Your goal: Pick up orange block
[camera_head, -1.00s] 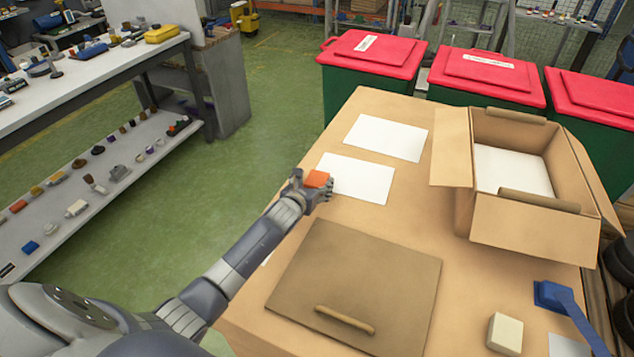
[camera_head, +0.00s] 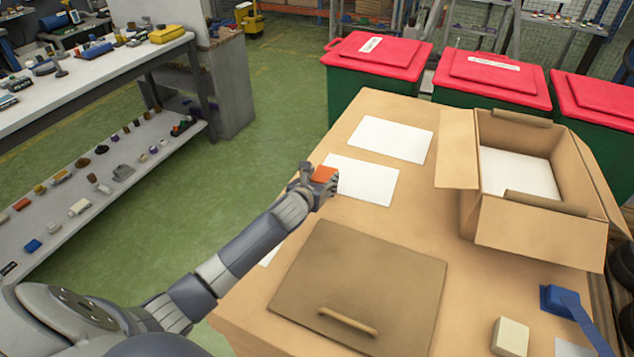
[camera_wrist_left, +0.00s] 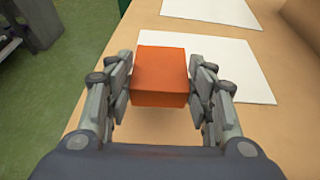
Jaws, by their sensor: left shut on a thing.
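The orange block (camera_head: 324,174) is at the left edge of the brown table, beside a white sheet. In the left wrist view the orange block (camera_wrist_left: 160,77) sits between both fingers, which touch its sides. My left gripper (camera_head: 318,182) is shut on it. In the left wrist view a shadow shows on the table below the block, and the block looks a little above the surface. My left gripper (camera_wrist_left: 160,90) hides the block's lower left part in the head view. My right gripper is not in view.
An open cardboard box (camera_head: 530,225) stands at the right. A brown lid with a handle (camera_head: 350,280), a cream block (camera_head: 510,337) and a blue tool (camera_head: 566,306) lie nearer. Bins with red lids (camera_head: 379,52) stand behind.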

